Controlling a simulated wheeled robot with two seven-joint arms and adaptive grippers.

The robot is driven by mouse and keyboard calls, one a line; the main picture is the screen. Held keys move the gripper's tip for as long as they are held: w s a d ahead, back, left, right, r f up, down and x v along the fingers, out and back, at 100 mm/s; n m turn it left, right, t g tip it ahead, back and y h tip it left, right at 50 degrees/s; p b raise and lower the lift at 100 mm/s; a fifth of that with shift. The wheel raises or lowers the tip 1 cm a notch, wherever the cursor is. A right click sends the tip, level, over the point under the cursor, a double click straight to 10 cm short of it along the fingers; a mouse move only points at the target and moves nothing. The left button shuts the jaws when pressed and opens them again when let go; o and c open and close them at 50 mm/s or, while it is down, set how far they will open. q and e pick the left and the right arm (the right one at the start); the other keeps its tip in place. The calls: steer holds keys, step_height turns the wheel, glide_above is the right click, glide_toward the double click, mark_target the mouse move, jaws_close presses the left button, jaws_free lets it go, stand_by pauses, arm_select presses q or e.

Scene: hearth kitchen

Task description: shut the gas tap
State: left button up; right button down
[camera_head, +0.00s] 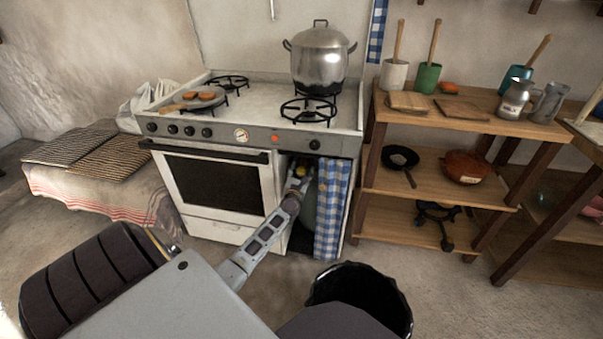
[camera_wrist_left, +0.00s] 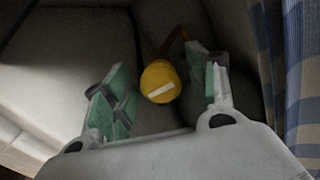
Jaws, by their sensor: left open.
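The gas tap is a yellow round knob with a white bar on its face (camera_wrist_left: 160,82); the bar lies slightly slanted, nearly crosswise in the left wrist view. In the head view a small bit of yellow tap (camera_head: 301,171) shows in the open bay beside the oven. My left gripper (camera_head: 296,184) reaches into that bay from the front. In the left wrist view my left gripper (camera_wrist_left: 163,98) is open, with one green-padded finger on each side of the knob. Gaps show between fingers and knob. A grey-green gas cylinder (camera_head: 309,212) stands partly hidden behind the arm. My right gripper is out of view.
A blue-checked curtain (camera_head: 332,208) hangs close to the right of the gripper. The white stove (camera_head: 216,187) with its oven door is to the left. A big pot (camera_head: 320,58) and a pan stand on top. A black bin (camera_head: 372,287) is on the floor in front.

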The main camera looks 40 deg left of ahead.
arm_select(q)
steer(key=shift+w+a, duration=0.15)
steer(key=shift+w, duration=0.05)
steer(key=shift+w+a, duration=0.1)
steer(key=shift+w, duration=0.1)
steer(key=c, duration=1)
steer(key=shift+c, duration=0.2)
